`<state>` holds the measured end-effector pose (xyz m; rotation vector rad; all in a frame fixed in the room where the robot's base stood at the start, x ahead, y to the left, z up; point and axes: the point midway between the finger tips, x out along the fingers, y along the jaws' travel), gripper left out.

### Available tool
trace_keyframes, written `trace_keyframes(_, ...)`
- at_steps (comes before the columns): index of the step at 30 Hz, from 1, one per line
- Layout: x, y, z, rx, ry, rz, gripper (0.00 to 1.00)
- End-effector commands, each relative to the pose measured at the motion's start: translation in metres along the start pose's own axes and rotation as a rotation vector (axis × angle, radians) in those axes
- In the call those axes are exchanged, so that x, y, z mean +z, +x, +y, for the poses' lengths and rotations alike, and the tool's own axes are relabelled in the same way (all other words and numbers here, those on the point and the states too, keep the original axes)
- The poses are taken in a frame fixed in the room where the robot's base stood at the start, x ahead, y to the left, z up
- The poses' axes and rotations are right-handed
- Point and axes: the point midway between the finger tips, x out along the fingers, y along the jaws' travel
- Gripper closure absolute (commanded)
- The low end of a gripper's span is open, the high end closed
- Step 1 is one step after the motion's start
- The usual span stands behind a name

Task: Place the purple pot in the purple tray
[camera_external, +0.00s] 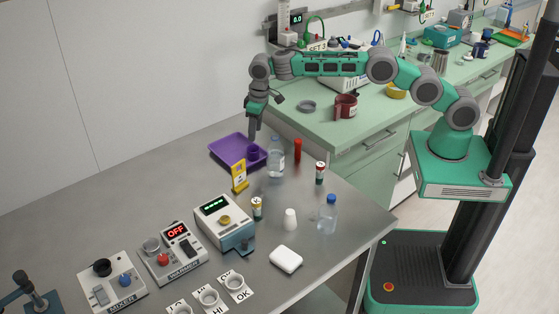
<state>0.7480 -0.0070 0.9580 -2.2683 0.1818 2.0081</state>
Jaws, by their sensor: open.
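The purple tray (229,146) lies on the far part of the metal table. The small purple pot (253,153) is at the tray's right side and appears to be inside it; exact contact with the tray floor cannot be told. My gripper (254,136) points down directly above the pot, with its fingertips close to the pot's top. The fingers are open, but they are small here, and the gap between them and the pot is hard to see.
A clear bottle (276,160) stands just right of the pot, and a yellow stand (239,176) is in front of the tray. The table left of the tray is clear.

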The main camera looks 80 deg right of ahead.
Motion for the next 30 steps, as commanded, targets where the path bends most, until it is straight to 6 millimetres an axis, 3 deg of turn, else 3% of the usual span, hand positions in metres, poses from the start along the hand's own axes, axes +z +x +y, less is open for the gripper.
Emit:
trace_keyframes(8, 0.004, -0.044, 0.001, -0.001, -0.006, 0.009, 0.48)
trace_keyframes(11, 0.020, -0.081, 0.004, -0.004, -0.020, 0.032, 0.48)
trace_keyframes(13, 0.043, -0.112, 0.007, -0.006, -0.036, 0.050, 0.48)
trace_keyframes(18, 0.124, -0.172, 0.020, -0.013, -0.077, 0.102, 0.48)
trace_keyframes(21, 0.182, -0.189, 0.029, -0.018, -0.100, 0.132, 0.48)
trace_keyframes(25, 0.264, -0.192, 0.040, -0.025, -0.131, 0.171, 0.48)
trace_keyframes(27, 0.304, -0.183, 0.045, -0.028, -0.145, 0.189, 0.48)
trace_keyframes(30, 0.348, -0.167, 0.051, -0.032, -0.162, 0.211, 0.48)
